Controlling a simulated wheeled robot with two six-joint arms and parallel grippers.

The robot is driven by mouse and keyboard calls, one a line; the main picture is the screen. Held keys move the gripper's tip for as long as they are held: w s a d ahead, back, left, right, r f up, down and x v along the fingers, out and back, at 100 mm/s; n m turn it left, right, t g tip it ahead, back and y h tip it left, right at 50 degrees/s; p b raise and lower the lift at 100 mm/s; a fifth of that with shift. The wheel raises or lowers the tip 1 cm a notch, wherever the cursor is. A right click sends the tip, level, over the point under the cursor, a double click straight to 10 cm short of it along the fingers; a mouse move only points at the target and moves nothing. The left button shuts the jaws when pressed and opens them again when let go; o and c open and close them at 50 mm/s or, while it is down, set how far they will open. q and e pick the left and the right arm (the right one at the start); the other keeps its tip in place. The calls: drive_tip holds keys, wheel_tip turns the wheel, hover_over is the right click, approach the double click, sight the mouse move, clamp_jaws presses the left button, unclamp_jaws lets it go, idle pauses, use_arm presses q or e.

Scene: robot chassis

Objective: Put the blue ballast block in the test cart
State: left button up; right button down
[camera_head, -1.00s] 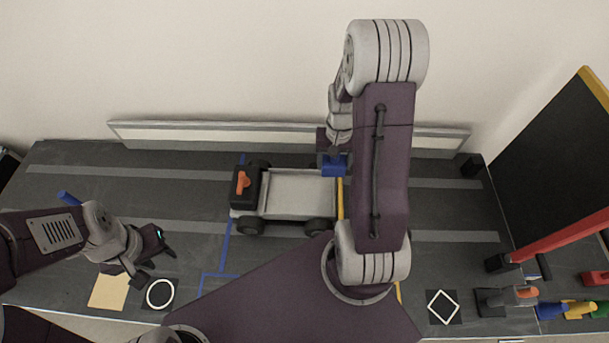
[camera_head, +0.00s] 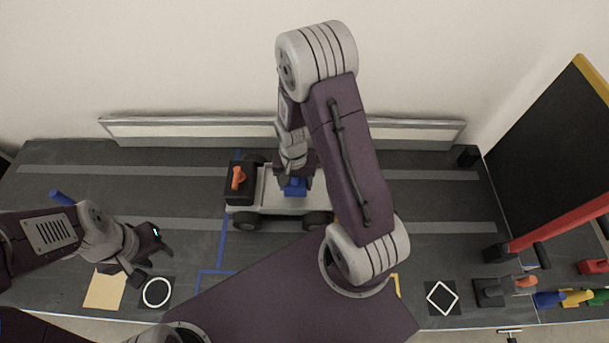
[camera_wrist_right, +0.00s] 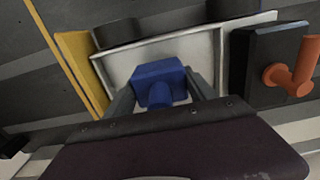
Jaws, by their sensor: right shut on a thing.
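The blue ballast block (camera_head: 295,187) is held by my right gripper (camera_head: 294,178), over the bed of the test cart (camera_head: 270,200). In the right wrist view the block (camera_wrist_right: 158,82) sits between the two fingers (camera_wrist_right: 160,95), with the cart's pale bed walls (camera_wrist_right: 215,55) around it. I cannot tell whether the block touches the bed floor. The cart has a black front part with an orange handle (camera_head: 238,178) at its left end. My left gripper (camera_head: 157,264) is away to the left above the bench, its fingers apart and empty.
A white circle marker (camera_head: 157,293) and a tan square (camera_head: 104,291) lie near my left gripper. A white diamond marker (camera_head: 441,297) lies at the front right. A red bar (camera_head: 560,235) and coloured pieces stand at the far right.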

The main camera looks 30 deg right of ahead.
sight(296, 188)
wheel_tip(296, 188, down, 3)
drive_tip(key=shift+f+b, duration=0.1)
drive_tip(key=shift+b, duration=0.3)
drive_tip(key=shift+f, duration=0.4)
drive_tip(key=shift+f, duration=0.15)
drive_tip(key=shift+c, duration=1.6)
unclamp_jaws()
